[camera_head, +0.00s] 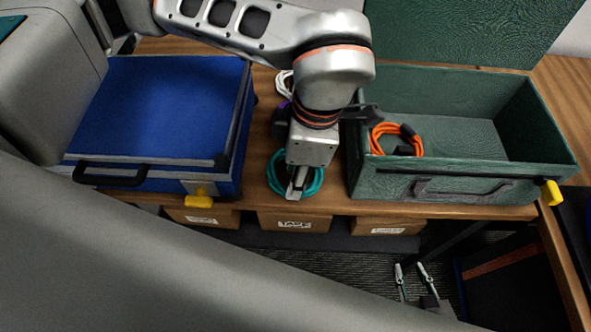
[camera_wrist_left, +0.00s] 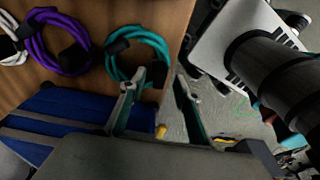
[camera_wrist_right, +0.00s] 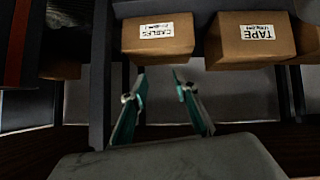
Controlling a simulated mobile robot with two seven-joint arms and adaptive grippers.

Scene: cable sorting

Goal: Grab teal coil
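The teal coil (camera_head: 277,180) lies on the wooden table between the blue case and the green case, partly hidden by my left gripper (camera_head: 295,192). In the left wrist view the teal coil (camera_wrist_left: 112,62) has a dark wrap, and my left gripper (camera_wrist_left: 158,78) is open. One finger overlaps the coil's lower edge in the picture; the other is to its right, beyond the table edge. Contact cannot be told. My right gripper (camera_head: 410,267) is open and empty, low in front of the table; it also shows in the right wrist view (camera_wrist_right: 158,82).
A closed blue case (camera_head: 165,100) stands left; an open green case (camera_head: 450,188) holding an orange coil (camera_head: 378,138) stands right. Purple (camera_wrist_left: 72,62) and white (camera_wrist_left: 8,50) coils lie beside the teal one. Cardboard boxes (camera_wrist_right: 158,38) sit below the table.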

